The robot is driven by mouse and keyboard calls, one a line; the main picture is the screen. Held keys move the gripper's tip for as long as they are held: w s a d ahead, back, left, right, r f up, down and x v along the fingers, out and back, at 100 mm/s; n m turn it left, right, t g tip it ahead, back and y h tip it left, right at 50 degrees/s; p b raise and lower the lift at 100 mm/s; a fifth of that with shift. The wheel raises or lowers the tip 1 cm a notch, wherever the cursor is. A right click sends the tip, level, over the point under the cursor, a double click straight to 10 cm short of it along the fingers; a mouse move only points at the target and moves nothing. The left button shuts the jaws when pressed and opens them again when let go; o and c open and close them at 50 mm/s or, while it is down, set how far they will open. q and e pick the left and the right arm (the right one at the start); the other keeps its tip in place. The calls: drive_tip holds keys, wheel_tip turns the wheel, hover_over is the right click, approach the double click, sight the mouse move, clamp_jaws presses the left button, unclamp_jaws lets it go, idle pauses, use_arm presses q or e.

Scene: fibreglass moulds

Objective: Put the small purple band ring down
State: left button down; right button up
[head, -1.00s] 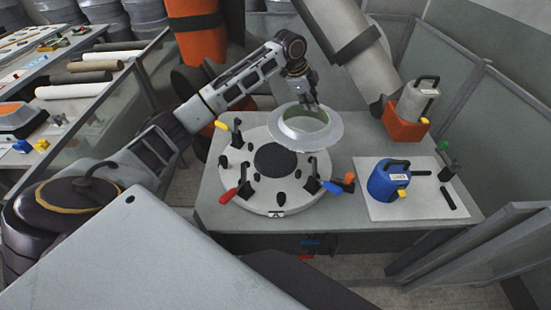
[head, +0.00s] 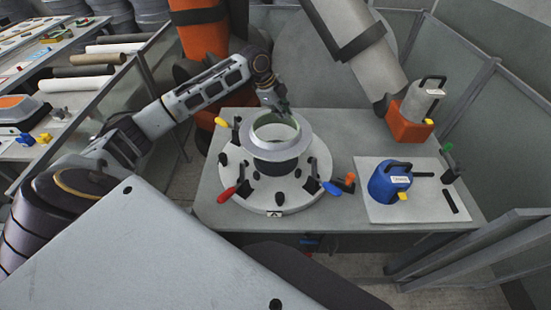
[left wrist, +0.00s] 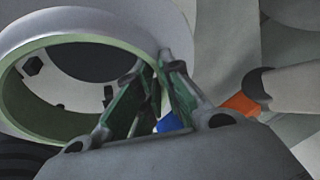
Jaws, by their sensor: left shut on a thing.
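A light grey flanged ring (head: 275,150) with a pale green inner wall is in my left gripper (head: 283,112); no purple shows on it. The gripper is shut on the ring's far right rim. In the left wrist view, the fingers (left wrist: 164,72) pinch the wall of the ring (left wrist: 90,38). The ring hangs roughly level above the round pale fixture plate (head: 255,205), over its dark central hub (head: 275,168). A gap to the plate shows, but whether the ring touches the hub is unclear. My right gripper is not in view.
Black clamps with red (head: 227,195), yellow and blue handles stand around the fixture plate. A blue canister (head: 388,183) stands on a white board at right. A grey canister in an orange base (head: 410,128) stands behind it.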

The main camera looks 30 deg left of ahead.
sight(283, 122)
use_arm(q)
drive_tip(key=shift+f+p, duration=0.3)
drive_tip(key=shift+f, duration=2.2)
drive_tip(key=shift+f, duration=0.1)
drive_tip(key=shift+f+p, duration=0.3)
drive_tip(key=shift+f, duration=2.1)
drive_tip(key=c, duration=1.6)
unclamp_jaws()
drive_tip(key=shift+o, duration=0.2)
